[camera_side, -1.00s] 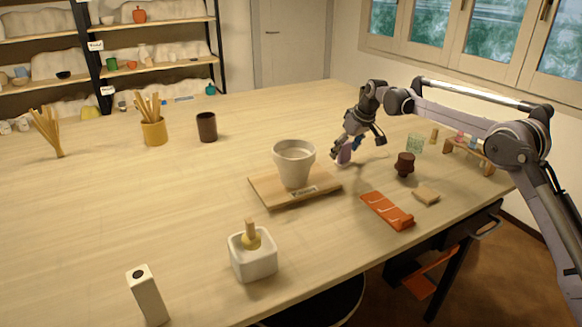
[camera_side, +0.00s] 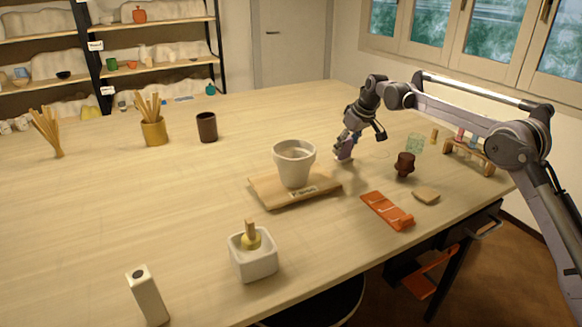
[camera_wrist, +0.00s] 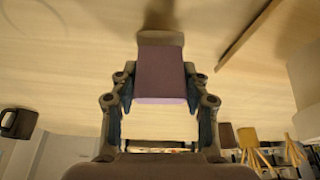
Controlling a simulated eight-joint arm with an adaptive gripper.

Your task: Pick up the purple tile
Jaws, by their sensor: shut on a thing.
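The purple tile (camera_wrist: 161,75) is between the two fingers of my gripper (camera_wrist: 160,95) in the wrist view, its broad face toward the camera. My gripper is shut on it from both sides. In the side view my gripper (camera_side: 345,150) points down over the table behind the wooden board, and the purple tile shows small and partly covered by the fingers. A grey-brown piece shows at the tile's far end in the wrist view; I cannot tell what it is. Whether the tile touches the table is unclear.
A pale pot (camera_side: 294,165) stands on a wooden board (camera_side: 265,187) left of my gripper. The table behind my gripper is clear.

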